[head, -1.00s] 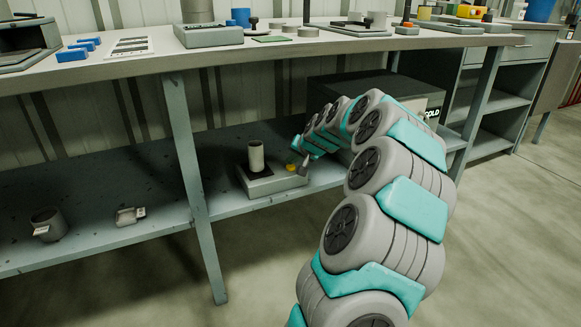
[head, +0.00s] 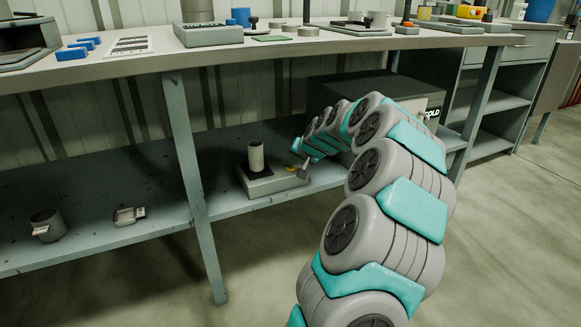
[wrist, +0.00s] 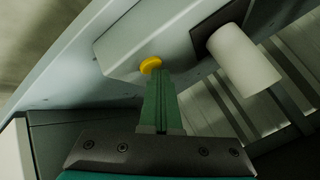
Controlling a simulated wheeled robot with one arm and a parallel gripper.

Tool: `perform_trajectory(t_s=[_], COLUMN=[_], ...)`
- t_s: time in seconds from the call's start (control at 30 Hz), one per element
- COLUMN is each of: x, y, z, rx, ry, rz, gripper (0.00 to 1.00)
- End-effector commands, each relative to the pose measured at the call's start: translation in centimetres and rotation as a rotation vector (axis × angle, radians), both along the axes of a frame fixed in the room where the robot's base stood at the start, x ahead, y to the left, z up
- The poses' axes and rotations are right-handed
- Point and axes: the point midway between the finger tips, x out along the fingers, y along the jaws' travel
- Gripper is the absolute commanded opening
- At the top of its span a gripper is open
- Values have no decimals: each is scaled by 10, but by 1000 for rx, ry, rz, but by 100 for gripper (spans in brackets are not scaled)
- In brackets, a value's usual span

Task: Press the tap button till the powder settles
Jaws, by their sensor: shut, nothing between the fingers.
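The tapping device (head: 268,185) is a grey box on the lower shelf, with a pale cylinder (head: 257,157) standing upright on a dark pad on its left. The yellow tap button (head: 290,168) is on the right of its top, partly hidden by my gripper (head: 302,174). In the wrist view, my gripper's green fingers (wrist: 156,76) are shut and empty, with their tips at the edge of the yellow button (wrist: 150,65). They overlap it in the picture; I cannot tell whether it is pressed down. The cylinder (wrist: 243,60) shows beside it. The powder inside is not visible.
A dark box (head: 360,95) stands on the shelf behind my arm. A grey cup (head: 46,224) and a small metal scoop-like item (head: 129,215) lie far left. A table leg (head: 190,170) stands left of the device. The bench top (head: 200,56) overhangs the shelf.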

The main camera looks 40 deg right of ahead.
Motion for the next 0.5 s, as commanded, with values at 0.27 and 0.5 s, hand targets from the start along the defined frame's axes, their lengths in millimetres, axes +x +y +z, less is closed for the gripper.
perform_trajectory(t_s=[0.27,0.5], x=[0,0], y=[1,1], z=[1,12], rx=[1,1], ry=[1,1], rz=[1,1], gripper=[0,0])
